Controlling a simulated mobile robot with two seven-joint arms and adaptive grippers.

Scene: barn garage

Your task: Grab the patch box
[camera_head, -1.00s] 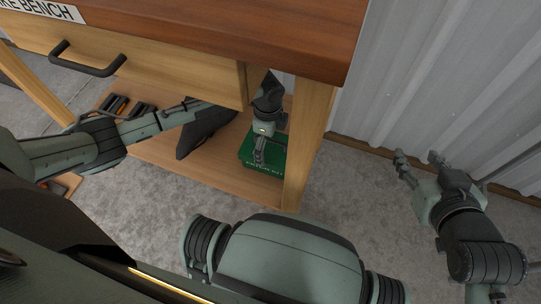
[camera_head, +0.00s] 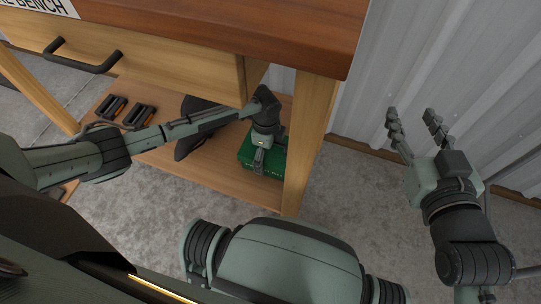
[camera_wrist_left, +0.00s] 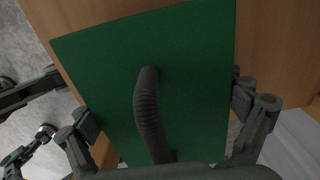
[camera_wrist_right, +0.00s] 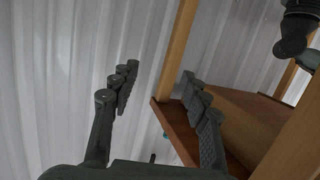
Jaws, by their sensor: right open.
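The green patch box (camera_head: 274,158) sits on the lower shelf of the bench, near its right leg. The left wrist view shows its green top (camera_wrist_left: 195,60) and a dark ribbed handle (camera_wrist_left: 149,110) from above. My left gripper (camera_head: 260,158) is over the box, with its fingers open on either side of the handle. I cannot tell whether the fingers touch the box. My right gripper (camera_head: 411,112) is open and empty, raised beside the corrugated wall. Its open fingers also show in the right wrist view (camera_wrist_right: 155,85).
The wooden bench (camera_head: 200,30) with a drawer handle (camera_head: 82,57) is above the shelf. Its right leg (camera_head: 307,140) stands close beside the box. A dark object (camera_head: 188,140) and two small black-and-orange items (camera_head: 125,108) are on the shelf (camera_head: 205,178). The concrete floor in front is clear.

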